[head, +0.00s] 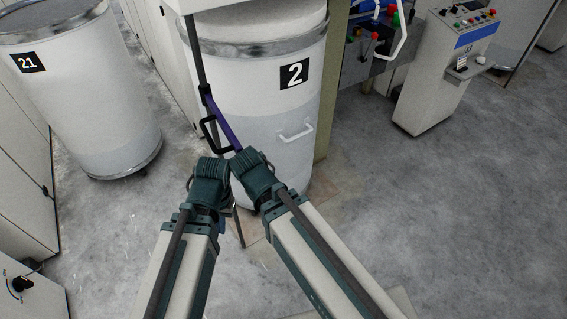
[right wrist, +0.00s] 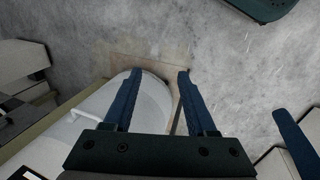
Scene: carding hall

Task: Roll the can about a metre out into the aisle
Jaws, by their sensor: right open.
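The big white can marked 2 (head: 262,120) stands upright at the front of the machine, with a metal band near its top and a white side handle (head: 295,131). My two wrists overlap its lower left part in the head view. In the right wrist view the can (right wrist: 98,105) shows at lower left. My right gripper (right wrist: 158,75) is open and empty there, fingers spread over the can's edge and the floor; contact cannot be told. My left gripper (head: 221,224) shows only a bit of blue below its wrist; its jaw opening is hidden.
Another white can marked 21 (head: 85,90) stands at left by grey cabinets. A dark post with a black handle (head: 209,136) and a purple bar (head: 224,124) cross in front of can 2. A control console (head: 440,80) stands at upper right. The grey floor (head: 440,210) at right is clear.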

